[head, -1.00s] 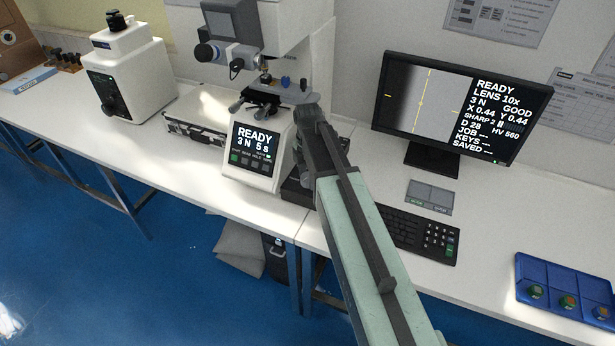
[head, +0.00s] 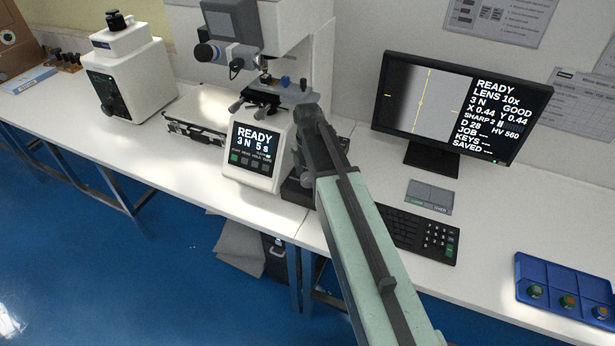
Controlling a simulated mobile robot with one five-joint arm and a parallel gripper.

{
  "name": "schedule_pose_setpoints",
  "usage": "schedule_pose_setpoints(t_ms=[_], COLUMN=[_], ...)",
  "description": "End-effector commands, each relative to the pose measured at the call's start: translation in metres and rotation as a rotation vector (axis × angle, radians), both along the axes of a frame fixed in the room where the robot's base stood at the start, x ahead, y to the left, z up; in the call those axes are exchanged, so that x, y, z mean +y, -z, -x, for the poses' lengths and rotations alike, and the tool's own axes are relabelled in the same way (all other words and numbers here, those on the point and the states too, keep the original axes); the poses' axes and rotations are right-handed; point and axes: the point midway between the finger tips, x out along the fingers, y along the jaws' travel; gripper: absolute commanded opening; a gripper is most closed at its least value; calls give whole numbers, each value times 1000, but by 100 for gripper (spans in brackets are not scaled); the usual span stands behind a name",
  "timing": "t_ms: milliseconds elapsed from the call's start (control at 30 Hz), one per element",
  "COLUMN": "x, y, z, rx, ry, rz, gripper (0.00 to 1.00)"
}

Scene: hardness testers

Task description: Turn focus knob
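The hardness tester (head: 257,150) stands on the white bench, with a screen reading READY, 3 N, 5 s. Its stage (head: 268,93) is under the objective. A focus knob cannot be made out; the lower right side of the tester is behind my arm. My arm reaches up from the bottom right to the tester's right side. My gripper is hidden beyond the arm's end, so its fingers and any contact cannot be seen. The monitor (head: 460,105) shows a blurred grey picture with a yellow cross, SHARP 2, LENS 10x, GOOD.
A keyboard (head: 418,232) and a small grey pad (head: 429,197) lie right of my arm. A blue tray (head: 567,277) with several small round pieces is at the far right. A second machine (head: 128,80) and a flat case (head: 195,125) stand on the left.

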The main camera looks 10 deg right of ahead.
Motion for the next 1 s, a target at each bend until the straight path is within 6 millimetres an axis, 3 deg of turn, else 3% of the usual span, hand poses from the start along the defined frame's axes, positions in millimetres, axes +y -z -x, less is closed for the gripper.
schedule_pose_setpoints(t_ms=[333, 733, 1000], x=[0, 0, 0], y=[-9, -76, -78], z=[0, 0, 0], rx=[1, 0, 0], ry=[0, 0, 0], rz=[0, 0, 0], gripper=[70, 70, 70])
